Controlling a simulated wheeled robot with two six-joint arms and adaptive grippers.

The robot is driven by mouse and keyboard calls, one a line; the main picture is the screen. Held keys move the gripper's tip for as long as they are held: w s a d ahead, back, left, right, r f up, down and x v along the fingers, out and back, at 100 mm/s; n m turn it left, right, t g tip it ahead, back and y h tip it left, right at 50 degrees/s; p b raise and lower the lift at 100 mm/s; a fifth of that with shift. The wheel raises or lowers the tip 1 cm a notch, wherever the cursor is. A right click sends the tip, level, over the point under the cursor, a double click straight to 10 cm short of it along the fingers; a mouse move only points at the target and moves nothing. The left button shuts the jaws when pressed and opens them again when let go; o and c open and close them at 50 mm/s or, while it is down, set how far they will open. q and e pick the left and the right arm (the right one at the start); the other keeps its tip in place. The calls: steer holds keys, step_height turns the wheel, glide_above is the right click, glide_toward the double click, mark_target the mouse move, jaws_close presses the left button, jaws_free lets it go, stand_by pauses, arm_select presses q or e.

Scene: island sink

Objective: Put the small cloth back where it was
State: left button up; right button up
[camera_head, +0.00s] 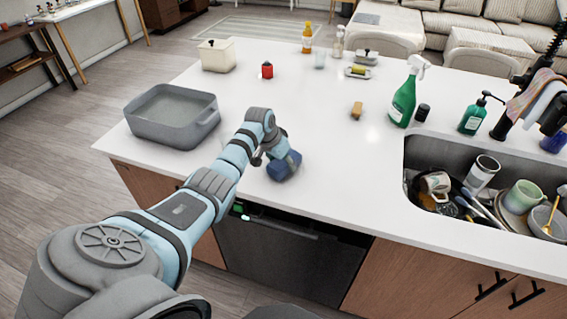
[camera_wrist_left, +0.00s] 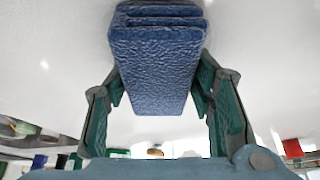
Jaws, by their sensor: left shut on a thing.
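A small blue folded cloth (camera_head: 284,166) is at the end of my left arm, over the white counter near its front edge. My left gripper (camera_head: 270,158) is shut on it. In the left wrist view the cloth (camera_wrist_left: 155,62) sits between the two fingers, its folded layers showing at the far end. I cannot tell whether its underside touches the counter. My right gripper is not in view.
A grey basin (camera_head: 172,140) stands left of my left arm. The sink (camera_head: 425,150) at right holds dishes. The counter middle (camera_head: 320,125) is clear.

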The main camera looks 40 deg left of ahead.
arm_select(q)
steer(key=shift+f, duration=0.15)
steer(key=shift+f, duration=0.2)
steer(key=o, duration=1.1)
steer(key=shift+s+r+p, duration=0.1)
steer(key=shift+r+p, duration=0.2)
steer(key=shift+r, duration=0.3)
steer(key=p+v, duration=0.2)
steer(key=v, duration=0.9)
